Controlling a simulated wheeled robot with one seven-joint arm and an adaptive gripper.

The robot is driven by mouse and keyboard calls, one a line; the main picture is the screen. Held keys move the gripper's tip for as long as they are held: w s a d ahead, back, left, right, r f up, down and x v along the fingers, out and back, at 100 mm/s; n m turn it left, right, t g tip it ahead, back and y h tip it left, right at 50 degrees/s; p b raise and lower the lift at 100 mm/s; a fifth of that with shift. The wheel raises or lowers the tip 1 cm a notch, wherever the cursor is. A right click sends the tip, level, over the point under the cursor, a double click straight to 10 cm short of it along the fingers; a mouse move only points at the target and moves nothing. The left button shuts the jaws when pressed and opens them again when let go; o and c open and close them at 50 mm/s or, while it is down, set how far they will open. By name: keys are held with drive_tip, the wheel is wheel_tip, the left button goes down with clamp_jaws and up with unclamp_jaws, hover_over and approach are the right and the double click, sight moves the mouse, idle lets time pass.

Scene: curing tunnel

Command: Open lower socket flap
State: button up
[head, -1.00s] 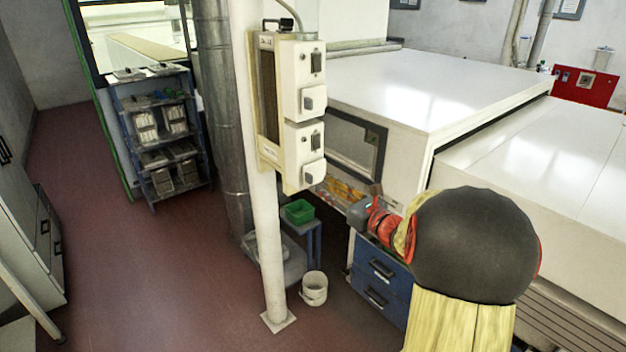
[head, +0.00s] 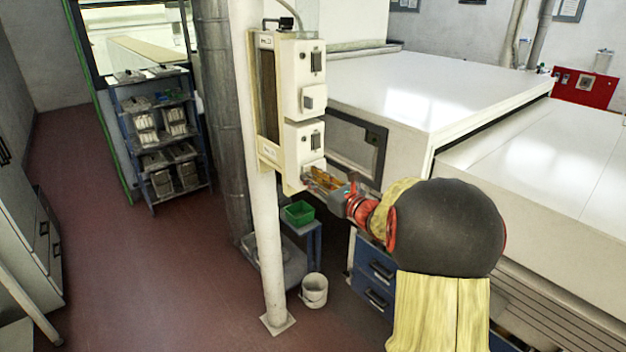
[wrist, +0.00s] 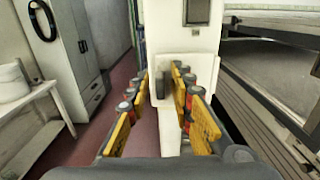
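Two cream socket boxes hang one above the other on the white post in the head view. The lower socket box (head: 304,138) has a dark switch; its flap is mostly hidden behind my gripper (head: 310,176) in the head view. My gripper (wrist: 161,88) is open there, with one yellow-and-red finger on each side of the flap's line. I cannot tell whether either finger touches it. The upper socket flap (head: 314,98) is closed.
The white post (head: 267,250) stands just left of the boxes. A large white tunnel housing (head: 430,85) fills the right. Below are a green bin (head: 299,212), a white bucket (head: 314,290) and blue drawers (head: 375,272). The red floor at left is open.

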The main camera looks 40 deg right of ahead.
clamp_jaws()
idle(0.7)
